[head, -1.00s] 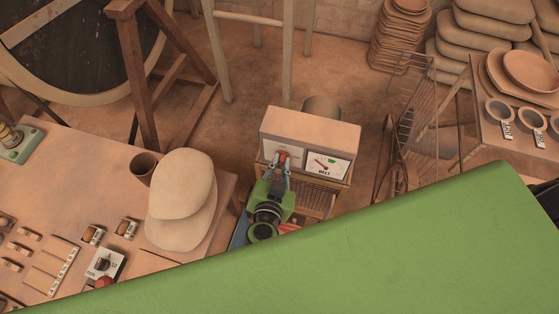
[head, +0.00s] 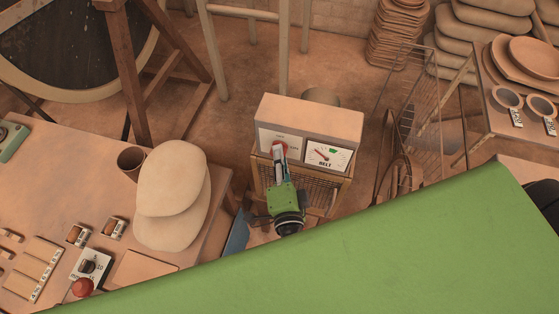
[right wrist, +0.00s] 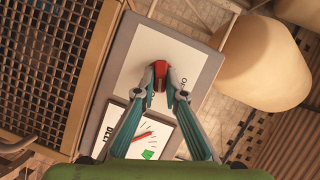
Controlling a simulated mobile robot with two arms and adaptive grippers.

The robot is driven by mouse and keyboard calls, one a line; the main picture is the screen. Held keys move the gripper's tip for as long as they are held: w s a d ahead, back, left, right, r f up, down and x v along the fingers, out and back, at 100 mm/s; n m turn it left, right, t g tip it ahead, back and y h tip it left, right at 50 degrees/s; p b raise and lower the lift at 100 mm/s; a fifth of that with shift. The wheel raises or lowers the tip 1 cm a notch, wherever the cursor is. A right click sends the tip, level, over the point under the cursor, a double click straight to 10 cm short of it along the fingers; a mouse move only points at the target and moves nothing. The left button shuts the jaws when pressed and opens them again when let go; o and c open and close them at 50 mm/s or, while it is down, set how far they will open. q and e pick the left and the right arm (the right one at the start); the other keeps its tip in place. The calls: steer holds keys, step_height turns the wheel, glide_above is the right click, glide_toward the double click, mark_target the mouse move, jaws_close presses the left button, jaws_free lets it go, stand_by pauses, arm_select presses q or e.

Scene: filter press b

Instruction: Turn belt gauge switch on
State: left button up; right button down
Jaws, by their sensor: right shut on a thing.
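The belt gauge box (head: 312,118) stands beyond the workbench, with a dial marked BELT (head: 327,154) on its front. A white switch panel (head: 270,142) sits to the left of the dial. In the right wrist view, a red switch lever (right wrist: 160,70) stands out from the white panel (right wrist: 178,55). My right gripper (head: 280,153) reaches the panel from the front. In the right wrist view its fingertips (right wrist: 161,92) are closed on both sides of the red lever. The panel lettering is partly hidden. My left gripper is not in view.
A wooden workbench (head: 95,165) on the left holds a cup (head: 131,159), stacked pale slabs (head: 172,190) and a control box with a red knob (head: 82,287). A wire rack (head: 415,110) stands on the right. A large green surface fills the lower right foreground.

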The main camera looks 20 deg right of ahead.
steer(key=shift+s+f+m+t+b, duration=0.1)
steer(key=shift+f+m+t+b, duration=0.2)
steer(key=shift+m+b, duration=0.75)
steer(key=shift+f+m+t+b, duration=0.1)
steer(key=shift+m+t+b, duration=0.45)
steer(key=shift+b, duration=0.9)
steer(key=c, duration=2.1)
jaws_free()
steer(key=shift+r, duration=0.15)
steer(key=shift+s, duration=0.1)
steer(key=v, duration=1.2)
steer(key=shift+r, duration=0.15)
